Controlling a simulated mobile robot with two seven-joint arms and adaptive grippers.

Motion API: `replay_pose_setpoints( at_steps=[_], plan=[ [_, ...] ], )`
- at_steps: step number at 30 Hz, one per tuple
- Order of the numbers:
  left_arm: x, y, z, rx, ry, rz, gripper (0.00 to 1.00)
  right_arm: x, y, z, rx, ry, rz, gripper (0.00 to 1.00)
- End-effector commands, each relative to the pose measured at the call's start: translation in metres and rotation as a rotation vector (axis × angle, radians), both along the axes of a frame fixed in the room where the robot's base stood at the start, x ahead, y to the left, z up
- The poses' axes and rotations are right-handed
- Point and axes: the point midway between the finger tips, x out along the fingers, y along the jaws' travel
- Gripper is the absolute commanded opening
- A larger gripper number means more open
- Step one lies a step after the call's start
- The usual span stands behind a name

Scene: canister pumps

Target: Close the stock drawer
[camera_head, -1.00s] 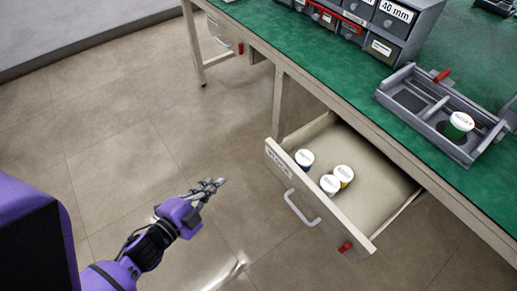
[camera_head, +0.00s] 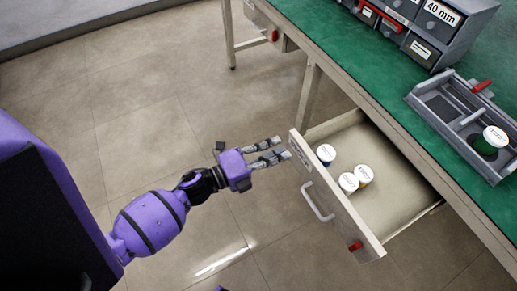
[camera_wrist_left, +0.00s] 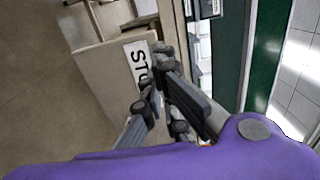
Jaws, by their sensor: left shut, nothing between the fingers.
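The stock drawer (camera_head: 331,197) stands pulled out from under the green-topped bench, with a pale front, a curved handle (camera_head: 318,203) and a red catch (camera_head: 356,246). Three white-lidded canisters (camera_head: 326,153) stand inside it. My left gripper (camera_head: 283,148) is shut and empty, its fingertips close to the far left end of the drawer front; I cannot tell if they touch. My right gripper is not in view.
The green bench top (camera_head: 350,60) carries grey parts bins (camera_head: 425,50) and a grey tray (camera_head: 440,105) holding a green canister (camera_head: 490,141). Another drawer with a red catch (camera_head: 274,36) sits farther left under the bench. The floor before the drawers is clear.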

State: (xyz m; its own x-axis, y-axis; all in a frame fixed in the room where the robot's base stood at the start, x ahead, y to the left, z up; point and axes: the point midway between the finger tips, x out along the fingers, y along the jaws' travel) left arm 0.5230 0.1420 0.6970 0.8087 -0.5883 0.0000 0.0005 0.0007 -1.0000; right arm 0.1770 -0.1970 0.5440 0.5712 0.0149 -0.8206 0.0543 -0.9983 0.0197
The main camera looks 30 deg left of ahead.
Motion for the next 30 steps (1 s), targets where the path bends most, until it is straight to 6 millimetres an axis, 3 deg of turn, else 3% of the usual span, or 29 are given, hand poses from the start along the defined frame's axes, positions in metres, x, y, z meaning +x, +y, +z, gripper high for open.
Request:
replay_pose_setpoints(
  at_steps=[6, 23, 30],
  plan=[
    [0.023, -0.017, 0.001, -0.001, 0.000, 0.000, 0.00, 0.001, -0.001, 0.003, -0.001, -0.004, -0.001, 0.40],
    [0.030, -0.022, 0.000, -0.001, 0.001, 0.000, 0.00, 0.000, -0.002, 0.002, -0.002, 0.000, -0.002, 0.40],
    [0.050, -0.036, 0.001, -0.002, -0.002, 0.000, 0.00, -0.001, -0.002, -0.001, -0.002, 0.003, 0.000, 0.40]
  ],
)
